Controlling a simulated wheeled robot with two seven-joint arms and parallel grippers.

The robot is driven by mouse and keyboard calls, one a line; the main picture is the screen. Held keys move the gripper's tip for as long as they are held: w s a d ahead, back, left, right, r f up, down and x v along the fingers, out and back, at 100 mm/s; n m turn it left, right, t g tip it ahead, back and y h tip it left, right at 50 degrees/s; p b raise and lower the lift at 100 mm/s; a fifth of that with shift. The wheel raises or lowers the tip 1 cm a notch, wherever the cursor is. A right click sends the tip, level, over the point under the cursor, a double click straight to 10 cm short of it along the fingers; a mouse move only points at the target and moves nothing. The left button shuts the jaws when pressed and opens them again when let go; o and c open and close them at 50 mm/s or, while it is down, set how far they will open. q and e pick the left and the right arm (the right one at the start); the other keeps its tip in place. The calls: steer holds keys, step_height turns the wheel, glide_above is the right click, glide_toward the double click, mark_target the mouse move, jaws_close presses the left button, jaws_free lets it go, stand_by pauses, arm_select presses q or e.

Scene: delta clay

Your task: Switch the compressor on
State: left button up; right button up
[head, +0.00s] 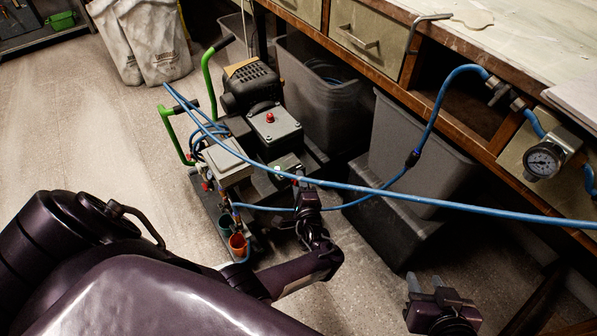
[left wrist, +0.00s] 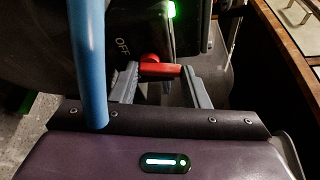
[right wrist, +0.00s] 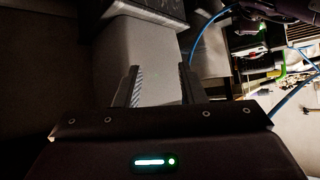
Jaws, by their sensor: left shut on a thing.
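The compressor (head: 250,84) stands on the floor left of the bench, with green handles and a grey box with a red button (head: 269,117). My left gripper (head: 300,182) is at its near right side. In the left wrist view, my left gripper (left wrist: 160,75) has its fingers on either side of a red switch handle (left wrist: 152,67), shut on it. The word OFF (left wrist: 122,46) shows left of the handle, and a green light (left wrist: 172,9) glows above. My right gripper (head: 425,284) is open and empty near the floor; its spread fingers also show in the right wrist view (right wrist: 158,88).
A blue hose (head: 440,207) crosses in front of the compressor, and blue tubing (left wrist: 90,60) passes close before the left wrist camera. Grey bins (head: 410,145) stand under the bench (head: 400,12). A pressure gauge (head: 543,161) hangs at the right.

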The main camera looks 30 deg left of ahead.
arm_select(q)
steer(key=shift+w+d+m+g+p, duration=0.15)
steer(key=shift+m+g+p, duration=0.3)
steer(key=shift+m+p, duration=0.4)
steer(key=shift+w+m+g+p, duration=0.15)
steer(key=shift+m+g+p, duration=0.35)
steer(key=shift+m, duration=0.65)
arm_select(e)
steer(key=s+d+f+g+h, duration=0.2)
steer(key=s+d+f+g, duration=0.2)
steer(key=s, duration=0.3)
steer(key=shift+f+g, duration=0.6)
steer(key=shift+f, duration=0.25)
arm_select(q)
steer(key=shift+h, duration=0.3)
arm_select(e)
steer(key=shift+s, duration=0.1)
arm_select(q)
steer(key=o, duration=1)
arm_select(e)
steer(key=shift+w, duration=0.2)
